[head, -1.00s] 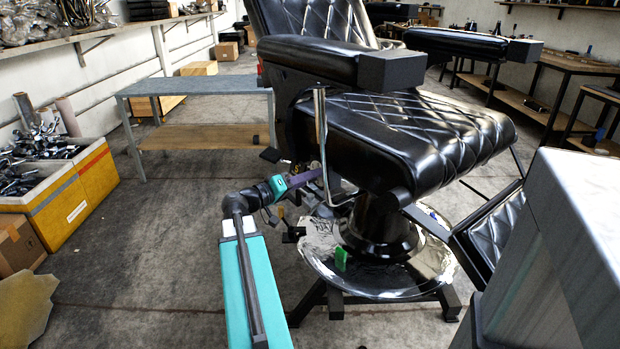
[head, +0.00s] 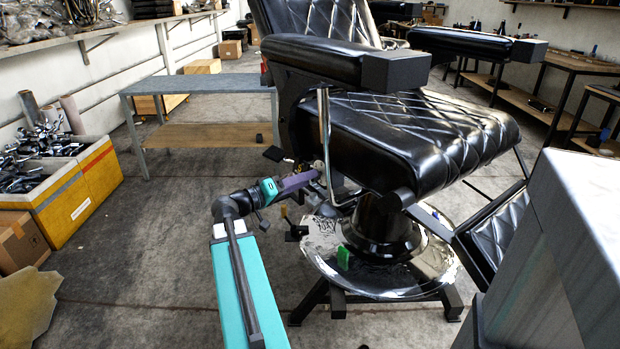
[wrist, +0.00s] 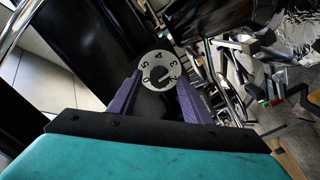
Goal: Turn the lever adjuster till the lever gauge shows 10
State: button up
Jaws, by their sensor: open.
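The black barber chair (head: 410,140) has a bent silver lever (head: 325,135) on its near side. In the wrist view a round pale dial (wrist: 150,62) shows digits around its rim, including 0, 2, 3, 4 and 5. A dark knob or pointer (wrist: 159,73) sits at its middle; I cannot read a setting from it. I cannot tell whether this dial is the gauge or the adjuster. My gripper (wrist: 159,84) is open, with a purple finger on each side of the dial's lower part; contact is unclear. In the head view my gripper (head: 315,175) is at the chair's side by the lever.
The chair's shiny round base (head: 320,255) and dark feet lie below my gripper. A low shelf table (head: 200,87) stands behind. Yellow bins (head: 100,180) stand at the left. A grey metal box (head: 560,250) fills the near right.

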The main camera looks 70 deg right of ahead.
jog(key=v, duration=1)
jog(key=shift+p, duration=0.45)
